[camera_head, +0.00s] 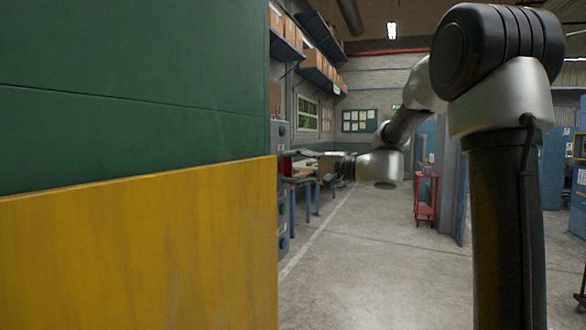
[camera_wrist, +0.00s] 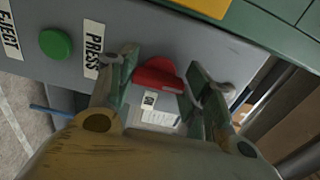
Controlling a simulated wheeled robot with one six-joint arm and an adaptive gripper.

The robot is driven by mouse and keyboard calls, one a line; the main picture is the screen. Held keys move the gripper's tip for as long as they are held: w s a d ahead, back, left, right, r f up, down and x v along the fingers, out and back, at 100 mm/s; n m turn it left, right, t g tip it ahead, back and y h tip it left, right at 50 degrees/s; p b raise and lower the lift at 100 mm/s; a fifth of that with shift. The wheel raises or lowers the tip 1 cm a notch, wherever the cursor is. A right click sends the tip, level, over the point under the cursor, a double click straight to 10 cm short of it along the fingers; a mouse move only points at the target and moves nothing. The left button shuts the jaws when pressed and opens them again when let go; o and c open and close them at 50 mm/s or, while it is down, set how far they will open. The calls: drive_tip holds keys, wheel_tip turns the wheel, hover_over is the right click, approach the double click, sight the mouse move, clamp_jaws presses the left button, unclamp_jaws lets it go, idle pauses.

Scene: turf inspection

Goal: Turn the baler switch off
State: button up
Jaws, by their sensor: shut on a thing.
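The baler switch is a red rotary knob (camera_wrist: 158,76) on a grey control panel (camera_wrist: 200,40), seen near the middle of the wrist view. A small white label (camera_wrist: 149,99), which seems to read ON, sits beside the knob. My gripper (camera_wrist: 164,71) has one finger on each side of the knob and is closed on it. In the head view the panel (camera_head: 281,180) is seen edge-on past the baler's green and yellow side (camera_head: 140,230). My gripper (camera_head: 293,160) reaches it from the right, and a bit of red shows there.
A green button (camera_wrist: 55,43) lies left of the switch, with PRESS (camera_wrist: 93,50) and EJECT (camera_wrist: 9,35) labels near it. Behind my arm stand blue workbenches (camera_head: 305,180) and a red trolley (camera_head: 426,200). The concrete floor (camera_head: 370,270) between is clear.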

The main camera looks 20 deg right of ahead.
drive_tip(key=shift+f, duration=0.1)
drive_tip(key=o, duration=1)
drive_tip(key=v, duration=1.2)
